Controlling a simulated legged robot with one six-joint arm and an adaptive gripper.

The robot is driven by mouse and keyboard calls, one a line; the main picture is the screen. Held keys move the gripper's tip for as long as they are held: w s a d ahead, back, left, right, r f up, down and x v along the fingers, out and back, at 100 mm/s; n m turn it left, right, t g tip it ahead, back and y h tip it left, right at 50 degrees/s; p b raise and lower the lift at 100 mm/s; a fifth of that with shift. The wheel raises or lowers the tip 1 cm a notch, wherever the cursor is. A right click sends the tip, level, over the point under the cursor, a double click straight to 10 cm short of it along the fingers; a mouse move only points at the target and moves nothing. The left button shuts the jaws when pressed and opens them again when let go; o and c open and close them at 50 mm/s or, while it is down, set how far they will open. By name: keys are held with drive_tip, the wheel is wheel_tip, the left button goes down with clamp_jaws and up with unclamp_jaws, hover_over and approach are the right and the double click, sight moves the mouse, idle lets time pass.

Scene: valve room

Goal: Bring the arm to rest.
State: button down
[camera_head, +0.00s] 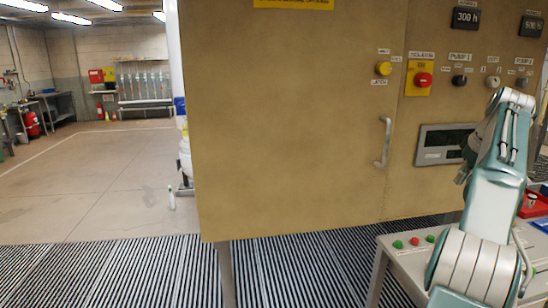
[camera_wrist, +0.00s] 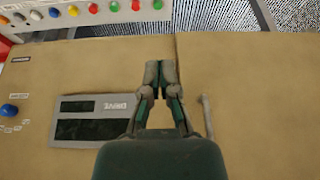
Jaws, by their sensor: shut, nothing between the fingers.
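My arm shows at the right of the head view, bent over a bench and in front of the tan cabinet (camera_head: 290,120). My gripper's end is mostly hidden behind the arm there. In the wrist view my gripper (camera_wrist: 161,78) is in the middle, its fingers shut with nothing between them. Behind it is the cabinet face (camera_wrist: 250,120). The gripper appears between a dark display panel marked DRIVE (camera_wrist: 92,120) on the left and a grey door handle (camera_wrist: 208,117) on the right. I cannot tell its distance from the cabinet.
The bench (camera_head: 400,262) with coloured buttons stands below my arm. The cabinet carries a red knob on a yellow plate (camera_head: 420,80), a yellow knob (camera_head: 383,68) and a door handle (camera_head: 384,143). A small white bottle (camera_head: 171,198) stands on the floor. Open floor lies at left.

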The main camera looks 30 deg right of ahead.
drive_tip(key=w+a+r, duration=0.2)
drive_tip(key=w+a, duration=1)
drive_tip(key=a, duration=0.2)
drive_tip(key=w+a+f+n, duration=0.1)
drive_tip(key=w+a, duration=0.1)
drive_tip(key=a, duration=0.7)
drive_tip(key=w+a+n, duration=0.1)
drive_tip(key=w+a, duration=0.1)
drive_tip(key=a, duration=0.7)
drive_tip(key=s+a+f+n+t, duration=0.1)
drive_tip(key=s+a+f, duration=0.15)
drive_tip(key=a, duration=0.45)
drive_tip(key=s+a+f, duration=0.1)
drive_tip(key=a+f, duration=0.2)
drive_tip(key=a, duration=0.5)
drive_tip(key=s+a+f+n+y, duration=0.1)
drive_tip(key=s+a+f, duration=0.9)
drive_tip(key=f, duration=0.1)
drive_tip(key=shift+a+f+n+t+y, duration=0.2)
drive_tip(key=shift+f+n+t+y, duration=0.1)
drive_tip(key=shift+f+t, duration=0.1)
drive_tip(key=shift+r, duration=0.1)
